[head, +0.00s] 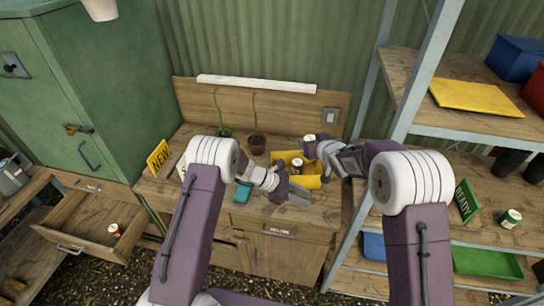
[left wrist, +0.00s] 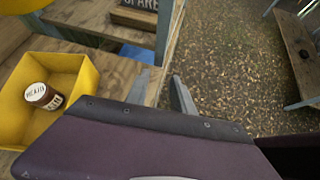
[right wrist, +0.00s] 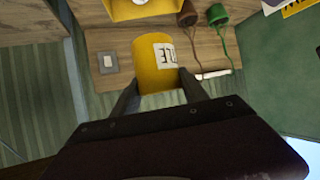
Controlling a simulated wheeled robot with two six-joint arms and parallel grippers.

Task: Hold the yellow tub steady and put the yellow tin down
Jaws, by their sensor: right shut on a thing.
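The yellow tub (head: 312,181) stands on the wooden worktop with a brown-and-white tin (head: 296,165) inside. My left gripper (head: 292,194) is low at the tub's front side.
A teal object (head: 242,193) lies left of the tub. An open drawer (head: 85,222) holds another tin (head: 115,230). The shelf post (head: 408,85) rises at the right.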

